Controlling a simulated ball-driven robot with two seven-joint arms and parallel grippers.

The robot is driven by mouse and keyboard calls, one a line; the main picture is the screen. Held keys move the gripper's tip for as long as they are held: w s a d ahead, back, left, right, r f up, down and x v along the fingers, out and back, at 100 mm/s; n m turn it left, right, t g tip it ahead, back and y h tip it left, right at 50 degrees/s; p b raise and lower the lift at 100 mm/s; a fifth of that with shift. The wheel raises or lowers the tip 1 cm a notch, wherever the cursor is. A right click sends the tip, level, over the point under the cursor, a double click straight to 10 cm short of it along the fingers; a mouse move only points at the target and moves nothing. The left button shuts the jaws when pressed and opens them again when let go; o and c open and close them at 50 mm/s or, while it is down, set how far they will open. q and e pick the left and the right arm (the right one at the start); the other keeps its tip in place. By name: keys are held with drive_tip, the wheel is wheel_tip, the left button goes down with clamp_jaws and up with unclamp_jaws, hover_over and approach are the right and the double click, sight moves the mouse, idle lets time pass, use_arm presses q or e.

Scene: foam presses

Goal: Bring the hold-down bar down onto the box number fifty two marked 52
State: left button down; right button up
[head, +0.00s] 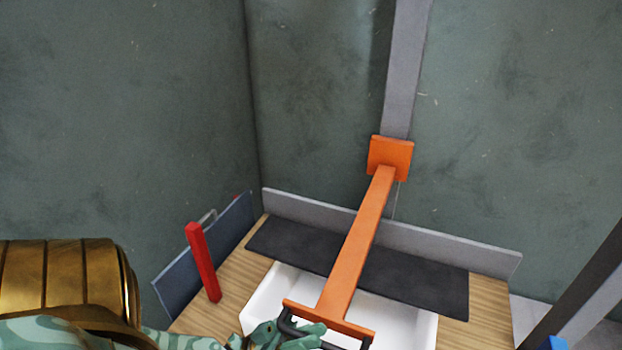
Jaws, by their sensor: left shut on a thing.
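The hold-down bar (359,238) is an orange arm running from an orange sleeve on a grey post down toward the front. At its near end is an orange crosspiece with a black handle (365,341). My left gripper (293,334), green, is at this handle at the bottom edge and is shut on it. Below the bar is a white box (405,312), partly covered by the bar and gripper. No number 52 can be read on it. Whether the bar touches the box cannot be told. My right gripper is not in view.
The wooden table (491,322) carries a dark mat (420,283) and a grey back ledge (455,250). A red upright post (203,263) and a blue-grey panel (228,235) stand at the left. A blue thing (554,343) shows at the bottom right. Dark green walls close off the back.

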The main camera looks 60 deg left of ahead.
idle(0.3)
use_arm(q)
drive_tip(key=c, duration=1.7)
unclamp_jaws()
drive_tip(key=shift+s+a+f, duration=0.2)
drive_tip(key=shift+a+f, duration=0.1)
drive_tip(key=shift+f, duration=0.1)
drive_tip(key=b+v, duration=0.4)
drive_tip(key=v, duration=1.1)
drive_tip(key=shift+a, duration=0.1)
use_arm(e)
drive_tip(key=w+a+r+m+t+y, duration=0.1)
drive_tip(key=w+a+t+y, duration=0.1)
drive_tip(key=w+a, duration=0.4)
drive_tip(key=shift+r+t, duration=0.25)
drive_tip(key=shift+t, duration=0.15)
